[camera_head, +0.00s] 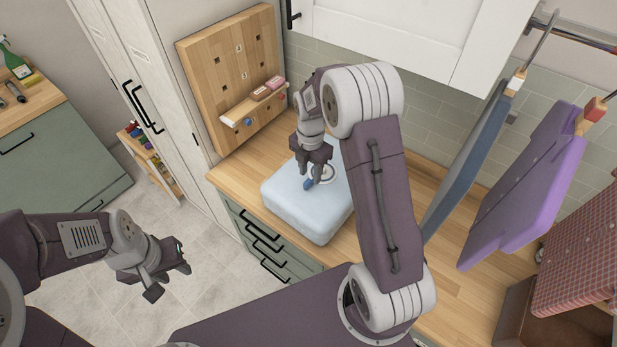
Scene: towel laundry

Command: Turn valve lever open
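A light blue block (306,215) with rounded edges lies on the wooden counter. On its top are a white round fitting (329,173) and a small blue piece (308,184), which looks like the valve lever. My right gripper (312,170) points down right over these parts. Its fingers are close to or touching the blue piece; the fingers and arm partly hide the fitting, so I cannot tell whether they grip it. My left gripper (170,281) is open and empty, above the floor at the left, far from the block.
A wooden pegboard (223,62) with a small shelf stands behind the counter (230,176). Blue-grey (468,150) and purple (525,185) towels hang at the right, with a checked red cloth (585,245). A white cabinet (400,30) hangs above.

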